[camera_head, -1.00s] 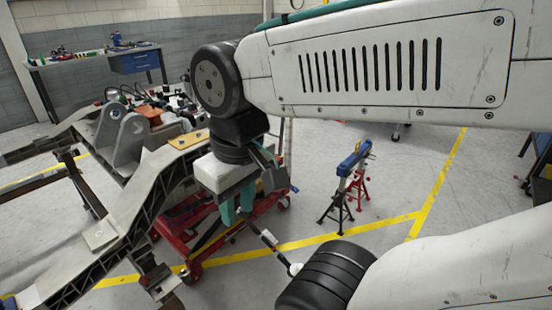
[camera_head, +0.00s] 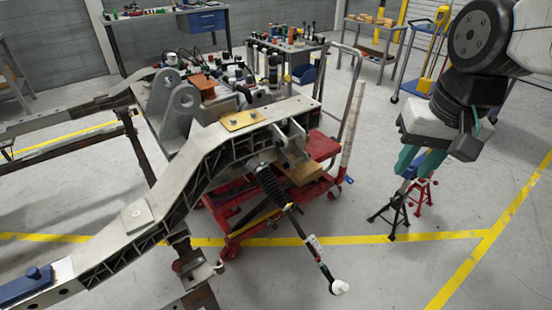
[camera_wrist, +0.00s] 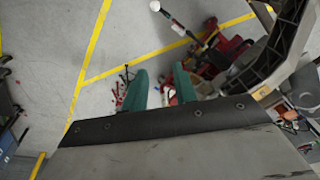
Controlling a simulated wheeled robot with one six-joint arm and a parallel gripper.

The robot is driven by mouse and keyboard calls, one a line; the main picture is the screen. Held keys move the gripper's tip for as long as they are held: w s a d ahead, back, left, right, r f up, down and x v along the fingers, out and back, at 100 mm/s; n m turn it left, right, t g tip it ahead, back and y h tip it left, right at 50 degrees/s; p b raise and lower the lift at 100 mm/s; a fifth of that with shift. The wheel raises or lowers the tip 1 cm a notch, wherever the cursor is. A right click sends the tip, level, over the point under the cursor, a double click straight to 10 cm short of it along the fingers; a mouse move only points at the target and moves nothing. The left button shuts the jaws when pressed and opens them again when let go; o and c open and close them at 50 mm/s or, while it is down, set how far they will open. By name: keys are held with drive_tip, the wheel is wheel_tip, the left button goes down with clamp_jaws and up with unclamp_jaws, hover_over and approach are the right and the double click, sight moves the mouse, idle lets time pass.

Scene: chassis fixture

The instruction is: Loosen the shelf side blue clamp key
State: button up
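A blue clamp (camera_head: 26,285) with a small knob on top sits on the near end of the grey chassis rail (camera_head: 95,240), at the lower left edge of the head view; the frame edge cuts it off. I cannot tell whether it is the shelf side one or how tight its key is. My gripper (camera_head: 412,176) hangs at the right of the head view, well apart from the chassis. Its two teal fingers also show in the wrist view (camera_wrist: 160,70), apart with a gap and nothing held between them. The blue clamp does not show in the wrist view.
Red and black stands (camera_head: 395,212) are on the floor behind my gripper. A red cart (camera_head: 235,215) is under the chassis, and a rod with a white ball end (camera_head: 338,287) sticks out toward me. Open floor lies right of the chassis. A workbench (camera_head: 170,14) is at the back.

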drive_tip(key=w+a+f+m+y, duration=0.1)
drive_tip(key=w+a, duration=0.2)
drive_tip(key=w, duration=0.4)
drive_tip(key=w+a+f+m, duration=0.2)
drive_tip(key=w+a, duration=0.2)
drive_tip(key=w, duration=0.3)
drive_tip(key=m+t+y, duration=0.1)
drive_tip(key=m+t, duration=0.1)
drive_tip(key=m, duration=0.4)
approach(265, 163)
drive_tip(key=x, duration=0.8)
drive_tip(key=shift+w+f, duration=0.1)
drive_tip(key=shift+c, duration=0.3)
clamp_jaws()
